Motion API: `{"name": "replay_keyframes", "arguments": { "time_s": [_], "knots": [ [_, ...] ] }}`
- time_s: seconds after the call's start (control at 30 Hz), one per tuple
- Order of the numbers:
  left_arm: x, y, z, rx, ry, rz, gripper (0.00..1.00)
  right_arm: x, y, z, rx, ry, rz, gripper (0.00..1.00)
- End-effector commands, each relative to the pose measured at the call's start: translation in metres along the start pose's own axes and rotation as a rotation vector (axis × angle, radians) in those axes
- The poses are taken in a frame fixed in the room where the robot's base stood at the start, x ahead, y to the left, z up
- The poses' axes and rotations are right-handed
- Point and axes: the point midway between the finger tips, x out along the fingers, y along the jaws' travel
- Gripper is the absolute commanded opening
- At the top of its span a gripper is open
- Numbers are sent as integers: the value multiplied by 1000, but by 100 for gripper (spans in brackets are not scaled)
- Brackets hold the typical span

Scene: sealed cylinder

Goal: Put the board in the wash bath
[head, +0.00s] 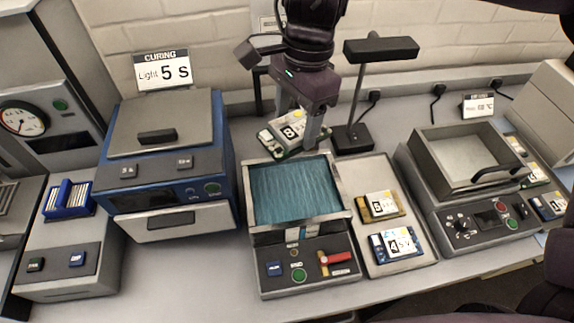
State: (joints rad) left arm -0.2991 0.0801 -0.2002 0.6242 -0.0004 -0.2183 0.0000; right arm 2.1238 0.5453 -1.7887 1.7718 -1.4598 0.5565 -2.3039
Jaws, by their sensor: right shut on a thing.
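The wash bath (293,192) is an open grey-rimmed tank of blue rippled liquid, in the middle of the head view. A green-edged board (270,138) with a white label reading 8 is just behind the bath's back rim. My right gripper (296,137) comes down from the top and is shut on this board, with a finger on either side of the label. The board looks roughly level; I cannot tell its exact height over the counter or rim. My left gripper is not in view.
A tray (375,222) with a yellow and a blue board stands right of the bath. A black lamp (352,138) stands behind, close to my right gripper. The blue curing box (165,165) is on the left, a grey open tank (465,160) on the right.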

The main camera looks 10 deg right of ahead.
Motion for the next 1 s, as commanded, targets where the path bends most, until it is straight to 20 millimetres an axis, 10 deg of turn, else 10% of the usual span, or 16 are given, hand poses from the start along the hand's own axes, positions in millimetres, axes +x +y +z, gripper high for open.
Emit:
{"name": "replay_keyframes", "arguments": {
  "time_s": [0.63,1.0],
  "knots": [
    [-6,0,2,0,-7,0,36,136,2,-16,1,-4,6,26],
    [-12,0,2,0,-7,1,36,170,2,-20,-1,-1,4,26]
  ]
}}
